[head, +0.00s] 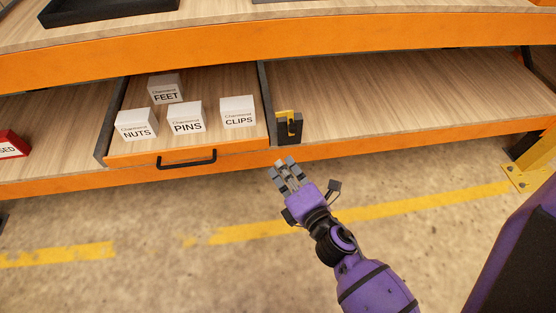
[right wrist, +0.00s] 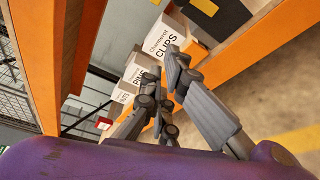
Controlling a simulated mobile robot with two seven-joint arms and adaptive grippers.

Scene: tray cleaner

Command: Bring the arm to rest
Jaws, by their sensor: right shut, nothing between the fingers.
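My right gripper (head: 284,170) is in the middle of the head view, just in front of the orange shelf edge. Its fingers point up toward the shelf. It is shut and empty, and it also shows in the right wrist view (right wrist: 166,95). My right arm is purple and comes in from the lower right. My left gripper is not in view.
A drawer with a black handle (head: 187,159) holds white boxes marked NUTS (head: 136,125), PINS (head: 186,118), CLIPS (head: 238,112) and FEET (head: 164,90). A black and yellow block (head: 289,128) stands just beyond the gripper. A red box (head: 12,145) is at left. The shelf's right side is bare.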

